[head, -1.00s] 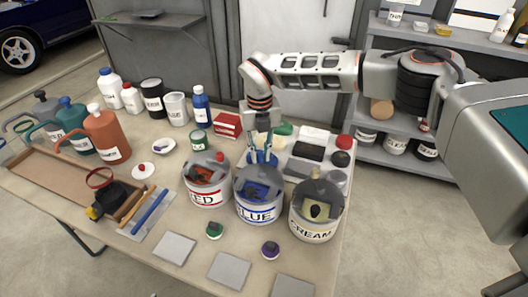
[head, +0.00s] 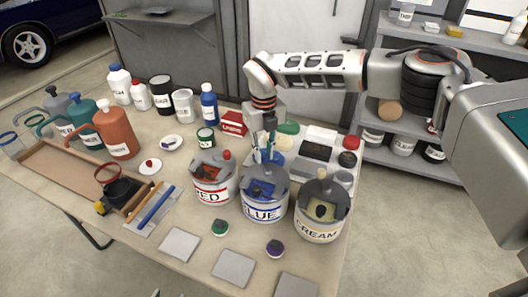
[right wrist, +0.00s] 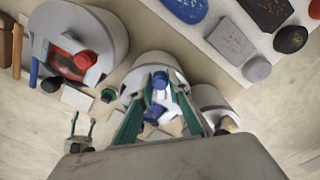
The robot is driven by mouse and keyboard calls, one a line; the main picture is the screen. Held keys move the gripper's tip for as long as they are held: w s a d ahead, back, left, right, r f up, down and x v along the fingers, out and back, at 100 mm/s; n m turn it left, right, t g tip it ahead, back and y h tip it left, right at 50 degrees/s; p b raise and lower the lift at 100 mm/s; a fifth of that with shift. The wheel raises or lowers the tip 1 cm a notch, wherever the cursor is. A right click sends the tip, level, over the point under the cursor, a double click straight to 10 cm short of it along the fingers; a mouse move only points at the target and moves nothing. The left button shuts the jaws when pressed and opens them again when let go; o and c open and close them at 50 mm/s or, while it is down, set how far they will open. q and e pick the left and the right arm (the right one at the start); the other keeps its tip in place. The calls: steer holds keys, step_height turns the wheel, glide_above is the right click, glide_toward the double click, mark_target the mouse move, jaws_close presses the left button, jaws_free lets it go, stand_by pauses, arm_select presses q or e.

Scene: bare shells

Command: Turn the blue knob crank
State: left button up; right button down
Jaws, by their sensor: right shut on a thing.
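The blue can (head: 264,213), labelled BLUE, stands on the table between the red and cream cans. Its lid is partly open, with blue inside. The crank's blue knob (right wrist: 160,80) shows in the right wrist view between my fingers, above this can. My right gripper (head: 268,154) reaches down from above and is shut on the blue knob at the can's back. The fingers hide most of the knob and crank in the head view. My left gripper (right wrist: 81,127) appears small in the right wrist view, apart from the cans, with its fingers spread and empty.
The red can (head: 213,190) and cream can (head: 318,226) stand close on either side, the red one with a red knob. Flat grey tiles (head: 232,268) and two small round pieces lie in front.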

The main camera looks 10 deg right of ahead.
mark_target(264, 154)
steer(key=c, duration=1.9)
jaws_free()
step_height(264, 154, up, 12)
